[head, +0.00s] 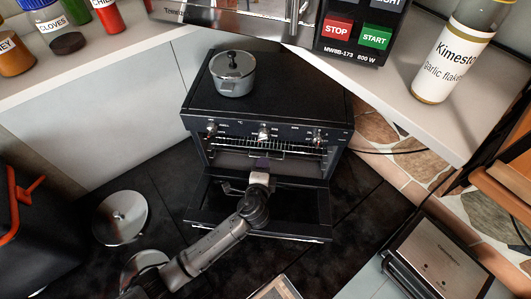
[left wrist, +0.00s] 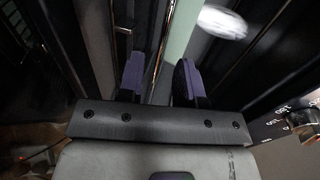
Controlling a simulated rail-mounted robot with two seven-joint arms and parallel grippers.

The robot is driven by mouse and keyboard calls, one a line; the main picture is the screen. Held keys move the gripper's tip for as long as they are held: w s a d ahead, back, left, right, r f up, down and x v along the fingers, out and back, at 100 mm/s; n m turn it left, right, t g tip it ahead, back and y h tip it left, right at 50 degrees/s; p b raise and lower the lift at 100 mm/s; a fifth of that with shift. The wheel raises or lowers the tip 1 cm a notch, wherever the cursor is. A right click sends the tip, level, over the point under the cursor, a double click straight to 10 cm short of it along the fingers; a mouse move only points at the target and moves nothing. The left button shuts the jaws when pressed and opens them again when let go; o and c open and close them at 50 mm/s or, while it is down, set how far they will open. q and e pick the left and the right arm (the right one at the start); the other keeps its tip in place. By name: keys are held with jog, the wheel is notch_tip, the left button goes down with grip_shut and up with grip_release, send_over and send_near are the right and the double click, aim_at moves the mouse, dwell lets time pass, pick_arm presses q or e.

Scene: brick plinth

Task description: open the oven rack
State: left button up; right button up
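The black oven (head: 262,110) stands in the middle of the head view with its door (head: 290,205) folded down. The wire oven rack (head: 295,148) shows inside the opening, partly hidden by my left gripper. My left gripper (head: 262,163) is at the oven opening, in front of the rack and above the lowered door. In the left wrist view, its two purple-padded fingers (left wrist: 159,78) are apart. A thin metal bar (left wrist: 160,50) and a pale green strip (left wrist: 182,30) show between or beyond them; I cannot tell whether the fingers touch the bar. My right gripper is not in view.
A grey pot (head: 232,75) sits on the stovetop. Oven knobs (head: 263,133) line the front above the opening. A counter (head: 400,110) holds a microwave (head: 350,30) and a Kimeston bottle (head: 450,50).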

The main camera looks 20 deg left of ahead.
pick_arm(q)
jog(key=shift+x, duration=3.2)
grip_shut()
jog(key=shift+f, duration=0.1)
